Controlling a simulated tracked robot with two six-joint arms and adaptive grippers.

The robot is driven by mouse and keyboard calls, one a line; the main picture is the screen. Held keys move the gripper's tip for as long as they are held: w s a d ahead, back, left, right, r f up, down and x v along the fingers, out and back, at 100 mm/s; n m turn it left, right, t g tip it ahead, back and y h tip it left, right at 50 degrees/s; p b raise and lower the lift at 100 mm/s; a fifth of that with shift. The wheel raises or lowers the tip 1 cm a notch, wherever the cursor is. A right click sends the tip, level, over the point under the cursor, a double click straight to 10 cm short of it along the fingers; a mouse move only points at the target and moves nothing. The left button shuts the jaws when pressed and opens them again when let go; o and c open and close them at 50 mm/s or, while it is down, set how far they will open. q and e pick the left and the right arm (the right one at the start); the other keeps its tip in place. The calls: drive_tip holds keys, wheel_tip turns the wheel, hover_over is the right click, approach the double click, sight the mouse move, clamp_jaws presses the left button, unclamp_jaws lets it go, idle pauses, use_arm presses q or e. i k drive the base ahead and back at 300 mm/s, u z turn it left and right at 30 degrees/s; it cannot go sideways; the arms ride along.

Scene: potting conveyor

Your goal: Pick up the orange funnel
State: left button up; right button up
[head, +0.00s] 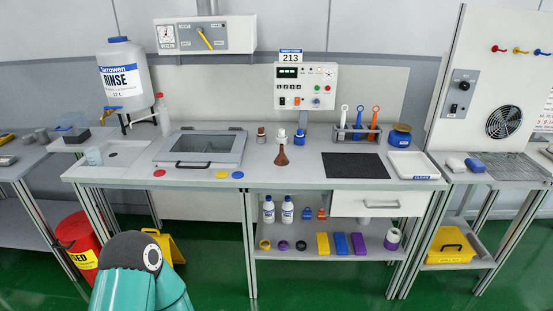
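A teal link of my own arm shows at the bottom left, but neither of my grippers is in view.
A lidded basin (201,148) lies left of the funnel, and a black mat (354,166) lies right. Small bottles (261,135) (299,136) stand behind it. A tool rack (354,134) and white tray (412,165) are further right. The worktop in front of the funnel is clear.

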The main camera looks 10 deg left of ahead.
sight(281, 160)
drive_tip(key=z, duration=0.4)
drive_tip(key=i, duration=1.05)
drive_tip(key=u, duration=0.35)
